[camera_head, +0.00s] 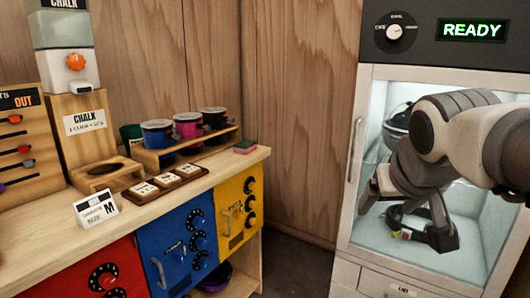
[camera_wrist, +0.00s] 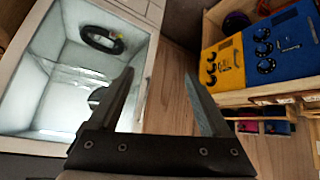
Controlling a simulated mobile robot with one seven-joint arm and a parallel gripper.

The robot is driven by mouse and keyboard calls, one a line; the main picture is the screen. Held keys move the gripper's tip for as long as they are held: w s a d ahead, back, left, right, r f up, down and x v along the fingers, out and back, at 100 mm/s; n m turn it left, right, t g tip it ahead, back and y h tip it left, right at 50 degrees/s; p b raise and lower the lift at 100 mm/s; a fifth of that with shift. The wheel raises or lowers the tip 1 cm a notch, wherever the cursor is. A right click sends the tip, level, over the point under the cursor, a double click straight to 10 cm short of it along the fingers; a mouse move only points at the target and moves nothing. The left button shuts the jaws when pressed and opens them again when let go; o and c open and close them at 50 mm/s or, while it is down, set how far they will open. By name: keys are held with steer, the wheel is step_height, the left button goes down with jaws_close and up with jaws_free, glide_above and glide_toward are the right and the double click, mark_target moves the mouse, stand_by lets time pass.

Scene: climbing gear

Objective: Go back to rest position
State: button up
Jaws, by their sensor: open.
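My gripper (camera_wrist: 160,75) is open and empty, its two dark fingers spread wide apart in the wrist view. In the head view my arm reaches in from the right, in front of the lit cabinet (camera_head: 352,215), and hides part of its inside. A dark looped item (camera_head: 405,234) with small coloured bits shows low in the cabinet, partly hidden by my arm. In the wrist view a black ring-shaped item (camera_wrist: 101,39) lies inside the bright cabinet, apart from the fingers.
A green READY display (camera_head: 471,30) and a dial (camera_head: 395,31) sit above the cabinet. The wooden counter (camera_head: 125,222) at left bears a pot rack (camera_head: 195,152), tiles (camera_head: 164,182) and a chalk dispenser (camera_head: 85,125). Blue (camera_head: 185,245) and yellow (camera_head: 240,207) panels front it. Floor shows between.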

steer(key=s+a+f+g+y, duration=0.2)
steer(key=s+a+f, duration=0.4)
steer(key=s+f, duration=0.6)
step_height(320, 180, up, 23)
steer(key=p, duration=2.2)
steer(key=shift+n, duration=0.4)
steer(key=shift+s, duration=0.1)
